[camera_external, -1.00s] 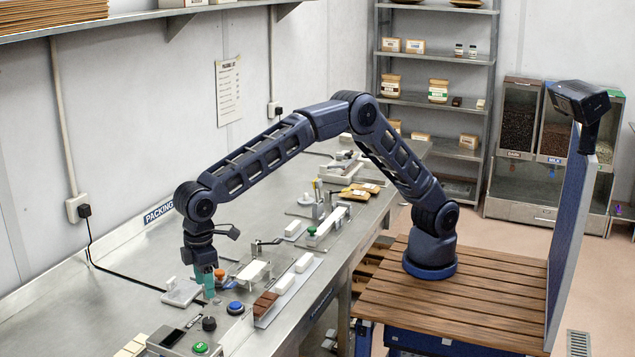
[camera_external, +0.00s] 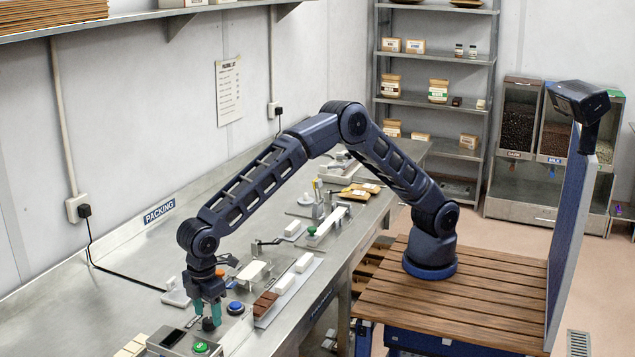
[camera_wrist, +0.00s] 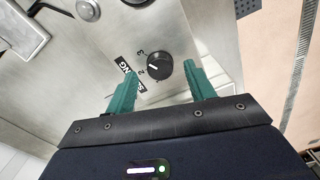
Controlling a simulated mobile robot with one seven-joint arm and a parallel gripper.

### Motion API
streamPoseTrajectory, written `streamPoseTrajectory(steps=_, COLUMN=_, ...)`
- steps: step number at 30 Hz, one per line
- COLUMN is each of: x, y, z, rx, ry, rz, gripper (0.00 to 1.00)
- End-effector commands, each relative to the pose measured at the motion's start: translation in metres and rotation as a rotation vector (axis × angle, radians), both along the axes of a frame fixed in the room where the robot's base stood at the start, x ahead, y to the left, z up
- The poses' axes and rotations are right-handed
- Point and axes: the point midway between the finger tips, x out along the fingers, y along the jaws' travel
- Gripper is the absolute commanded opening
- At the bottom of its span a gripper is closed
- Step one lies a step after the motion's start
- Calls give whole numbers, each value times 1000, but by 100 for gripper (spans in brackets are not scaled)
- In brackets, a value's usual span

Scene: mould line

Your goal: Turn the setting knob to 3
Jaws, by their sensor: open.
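The setting knob (camera_wrist: 158,69) is a round black dial with a white pointer line, on a metal panel in the wrist view. The line points toward the left, near the printed 2; a 3 is printed above it. In the external view the knob (camera_external: 208,324) is a small dark shape at the front of the control box. My gripper (camera_wrist: 153,82) is open, with teal fingers on either side of the knob in the picture. In the external view my gripper (camera_external: 206,318) points down just over the knob. I cannot tell whether the fingers touch it.
A control box with a green button (camera_external: 201,347) stands at the bench's near end. A blue button (camera_external: 235,308) and an orange button (camera_external: 219,273) sit close by. A rail with brown and white blocks (camera_external: 283,284) runs to the right.

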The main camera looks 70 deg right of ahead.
Motion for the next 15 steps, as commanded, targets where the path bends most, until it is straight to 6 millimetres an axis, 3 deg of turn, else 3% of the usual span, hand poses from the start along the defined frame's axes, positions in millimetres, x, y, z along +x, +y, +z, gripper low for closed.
streamPoseTrajectory(steps=6, x=0, y=0, z=-15, rx=1, ry=0, rz=0, gripper=54)
streamPoseTrajectory(steps=15, x=0, y=0, z=-17, rx=1, ry=0, rz=0, gripper=54)
